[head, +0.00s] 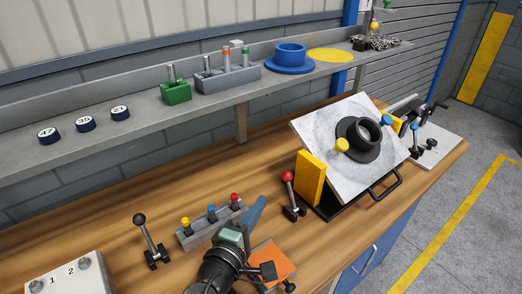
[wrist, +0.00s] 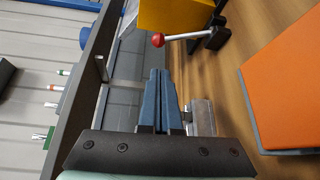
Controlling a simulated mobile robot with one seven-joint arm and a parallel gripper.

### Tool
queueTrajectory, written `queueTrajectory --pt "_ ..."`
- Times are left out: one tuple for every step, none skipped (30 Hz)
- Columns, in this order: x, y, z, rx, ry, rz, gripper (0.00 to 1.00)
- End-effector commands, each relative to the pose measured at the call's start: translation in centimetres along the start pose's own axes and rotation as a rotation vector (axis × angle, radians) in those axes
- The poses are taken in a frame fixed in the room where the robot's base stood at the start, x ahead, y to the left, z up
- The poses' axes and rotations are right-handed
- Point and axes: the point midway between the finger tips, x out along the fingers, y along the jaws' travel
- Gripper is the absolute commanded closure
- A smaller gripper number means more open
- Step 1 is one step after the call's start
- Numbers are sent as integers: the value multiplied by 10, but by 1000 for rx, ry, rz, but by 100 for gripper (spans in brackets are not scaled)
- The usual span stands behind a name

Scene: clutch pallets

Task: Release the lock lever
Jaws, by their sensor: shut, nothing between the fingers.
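A lever with a red ball knob (head: 288,177) stands on a small black base on the bench, left of the yellow block. In the wrist view the red-knobbed lever (wrist: 158,40) is ahead of the fingertips and apart from them. A second lever with a black ball knob (head: 140,220) stands further left on the bench. I cannot tell which one the task calls the lock lever. My gripper (head: 259,203) has its blue fingers together, with nothing between them; its fingers also show in the wrist view (wrist: 160,75). It is right of the button block and touches no lever.
A tilted white plate (head: 315,125) with a black ring carries yellow and blue knobs, beside a yellow block (head: 310,177). A grey block (head: 190,240) with three coloured knobs and an orange panel (head: 272,262) are near my gripper. A shelf (head: 135,105) runs behind.

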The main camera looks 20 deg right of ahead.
Motion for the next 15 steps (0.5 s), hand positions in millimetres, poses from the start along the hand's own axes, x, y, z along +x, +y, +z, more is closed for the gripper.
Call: queueTrajectory --pt "-2 4 2 -25 -5 -5 100" --pt "-2 3 3 -37 -7 -5 100" --pt "-2 2 3 -49 -10 -6 100" --pt "-3 1 4 -55 -12 -6 100" --pt "-3 1 4 -60 -13 -7 100" --pt "-3 0 4 -64 -14 -7 100" --pt "-3 0 4 -65 -14 -7 100" --pt "-3 -1 4 -66 -14 -7 100" --pt "-3 -1 4 -66 -14 -7 100" --pt "-3 -1 4 -65 -14 -7 100" --pt "-3 -1 4 -65 -14 -7 100" --pt "-3 -1 4 -64 -14 -7 100" --pt "-3 -1 4 -64 -14 -7 100" --pt "-3 -1 4 -64 -14 -6 100" --pt "-2 -1 4 -64 -14 -6 100"
